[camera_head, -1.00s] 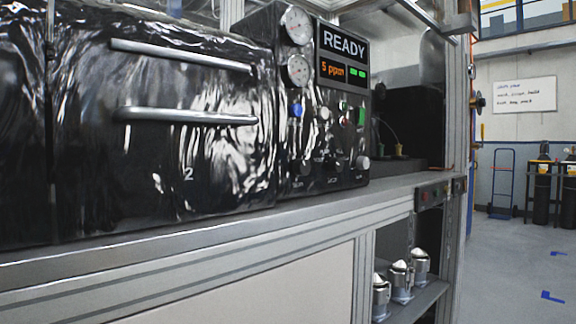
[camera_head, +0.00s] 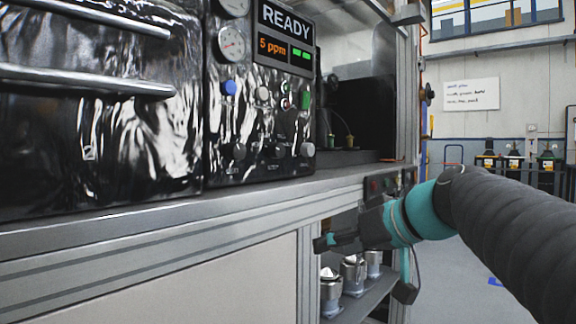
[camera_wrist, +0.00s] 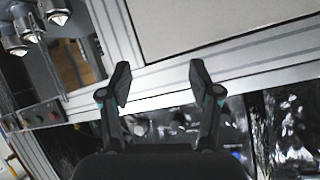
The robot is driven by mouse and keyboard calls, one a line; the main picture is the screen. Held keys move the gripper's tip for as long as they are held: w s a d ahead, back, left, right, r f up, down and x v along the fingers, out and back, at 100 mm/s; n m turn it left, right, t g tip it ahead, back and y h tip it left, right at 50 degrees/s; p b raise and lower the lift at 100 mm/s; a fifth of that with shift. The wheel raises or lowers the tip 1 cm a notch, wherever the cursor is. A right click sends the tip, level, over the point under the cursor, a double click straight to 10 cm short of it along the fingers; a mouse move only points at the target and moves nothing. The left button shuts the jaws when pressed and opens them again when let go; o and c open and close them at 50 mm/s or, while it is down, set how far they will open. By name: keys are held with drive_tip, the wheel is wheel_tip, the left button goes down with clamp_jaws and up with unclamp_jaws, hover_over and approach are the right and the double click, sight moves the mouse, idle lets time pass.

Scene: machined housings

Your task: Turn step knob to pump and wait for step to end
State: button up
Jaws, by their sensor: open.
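The black control panel (camera_head: 262,125) stands on the bench in the head view. Its display (camera_head: 284,38) reads READY and "5 ppm" with green marks. My gripper (camera_head: 322,244) is below and right of the panel, in front of the bench frame, touching nothing that I can see. In the wrist view my gripper (camera_wrist: 158,80) is open and empty, with the bench rail beyond its fingers and the shiny black machine at the bottom.
Several metal housings (camera_head: 352,272) stand on a lower shelf near my gripper. They also show in the wrist view (camera_wrist: 20,38). The bench edge (camera_head: 180,215) runs below the panel. A black machine door with two bar handles (camera_head: 90,84) is at left. Open floor lies at right.

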sight(280, 150)
drive_tip(key=w+r+n+t+y+b, duration=0.1)
drive_tip(key=w+r+n+y, duration=0.25)
drive_tip(key=r, duration=0.45)
drive_tip(key=w+r+n+t+y, duration=0.1)
drive_tip(key=w+r+n+y, duration=0.1)
drive_tip(key=w+r, duration=0.45)
drive_tip(key=x, duration=0.4)
drive_tip(key=r+p+x, duration=0.1)
drive_tip(key=x, duration=0.3)
drive_tip(key=p+x, duration=0.1)
drive_tip(key=x, duration=0.3)
drive_tip(key=shift+s+a+r, duration=0.25)
drive_tip(key=shift+a+r, duration=0.05)
drive_tip(key=shift+a, duration=0.1)
